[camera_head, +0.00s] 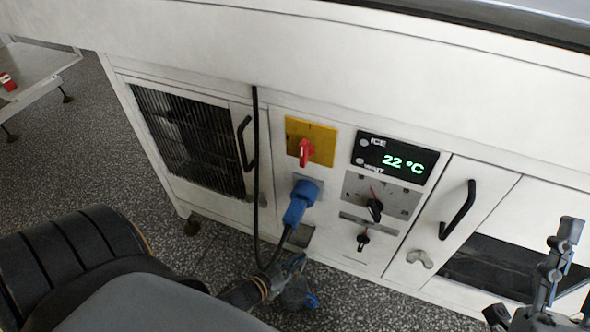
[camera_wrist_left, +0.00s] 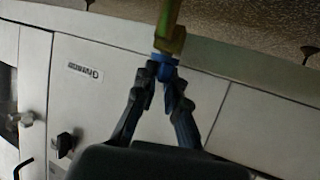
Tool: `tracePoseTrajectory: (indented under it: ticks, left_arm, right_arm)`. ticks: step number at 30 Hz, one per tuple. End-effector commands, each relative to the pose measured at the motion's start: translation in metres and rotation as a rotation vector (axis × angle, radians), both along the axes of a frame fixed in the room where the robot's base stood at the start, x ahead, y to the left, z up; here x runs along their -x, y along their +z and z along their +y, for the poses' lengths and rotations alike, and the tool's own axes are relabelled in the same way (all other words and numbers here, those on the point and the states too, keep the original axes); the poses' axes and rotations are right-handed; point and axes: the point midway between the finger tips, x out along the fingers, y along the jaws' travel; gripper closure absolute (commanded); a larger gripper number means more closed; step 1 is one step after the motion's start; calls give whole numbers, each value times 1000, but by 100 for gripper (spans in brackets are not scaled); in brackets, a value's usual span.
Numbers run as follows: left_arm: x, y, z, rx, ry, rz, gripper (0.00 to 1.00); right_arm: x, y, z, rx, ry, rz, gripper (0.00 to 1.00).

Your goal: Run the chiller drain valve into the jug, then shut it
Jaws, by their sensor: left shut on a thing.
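My left gripper (camera_head: 296,282) is low in front of the cabinet, below the blue plug, and partly hidden by my arm. In the left wrist view my left gripper (camera_wrist_left: 166,75) is shut on a small blue part (camera_wrist_left: 163,60), which looks like the drain valve's handle. It sits against a yellow-brown fitting (camera_wrist_left: 170,38); whether the valve is open or shut I cannot tell. A bit of blue (camera_head: 312,301) shows beside the fingers in the head view. I cannot make out the jug in either view. My right gripper (camera_head: 535,270) is at the lower right, fingers apart, partly cut off.
The white cabinet has a yellow switch plate (camera_head: 323,133) with a red knob, a display (camera_head: 395,157) reading 22 °C, black knobs (camera_head: 374,209) and door handles (camera_head: 457,210). A black cable (camera_head: 257,180) hangs in front; a blue plug (camera_head: 300,203) sticks out.

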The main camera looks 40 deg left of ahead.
Motion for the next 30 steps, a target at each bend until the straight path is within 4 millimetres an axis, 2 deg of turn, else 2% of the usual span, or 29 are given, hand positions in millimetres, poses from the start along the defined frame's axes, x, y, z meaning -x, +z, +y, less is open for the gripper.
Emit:
tracePoseTrajectory:
  ticks: [9,22,23,25,26,30]
  left_arm:
    - [1,0,-1,1,67,1,100]
    - [0,0,0,1,72,0,100]
    - [0,0,0,1,72,0,83]
    - [0,0,0,0,71,0,69]
    - [0,0,0,0,71,0,66]
    - [0,0,0,0,70,0,66]
  right_arm:
    - [-13,-14,2,31,-6,106,67]
    - [-14,-16,2,34,-7,116,67]
    - [-14,-16,2,34,-7,116,67]
    - [-14,-16,2,34,-7,116,67]
    - [-14,-16,2,34,-7,116,67]
    - [-14,-16,2,34,-7,116,67]
